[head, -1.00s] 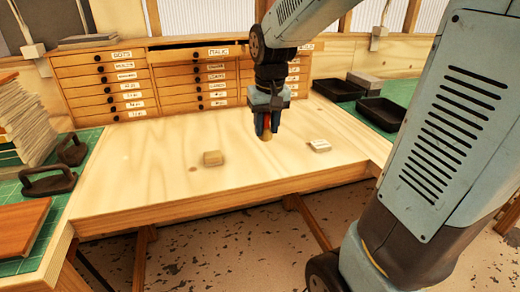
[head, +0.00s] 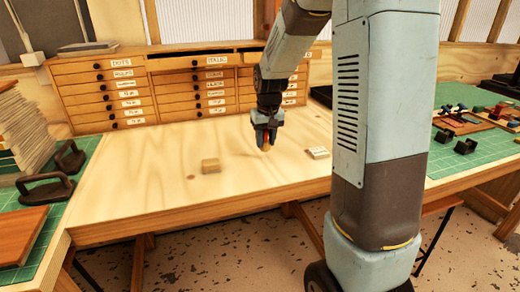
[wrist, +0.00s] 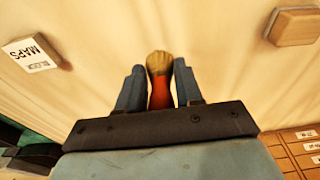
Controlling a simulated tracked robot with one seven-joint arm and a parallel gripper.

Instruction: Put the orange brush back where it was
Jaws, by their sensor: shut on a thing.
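The orange brush (wrist: 160,90) is held upright or nearly so between the fingers of my gripper (head: 265,134), its tan tip pointing down. In the wrist view my gripper (wrist: 157,72) has one finger on each side of the orange handle, with the tan end (wrist: 159,63) sticking out past the fingertips. In the head view the tan tip (head: 266,147) is over the pale wooden table (head: 130,200), between two small blocks. I cannot tell whether it touches the table.
A wooden block (head: 210,166) lies left of my gripper; a white-labelled block (head: 317,152), reading "MAPS" in the wrist view (wrist: 32,55), lies right. A drawer cabinet (head: 105,90) stands behind, its middle top drawer slightly out. A dark-handled tool (head: 45,188) sits on the left mat.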

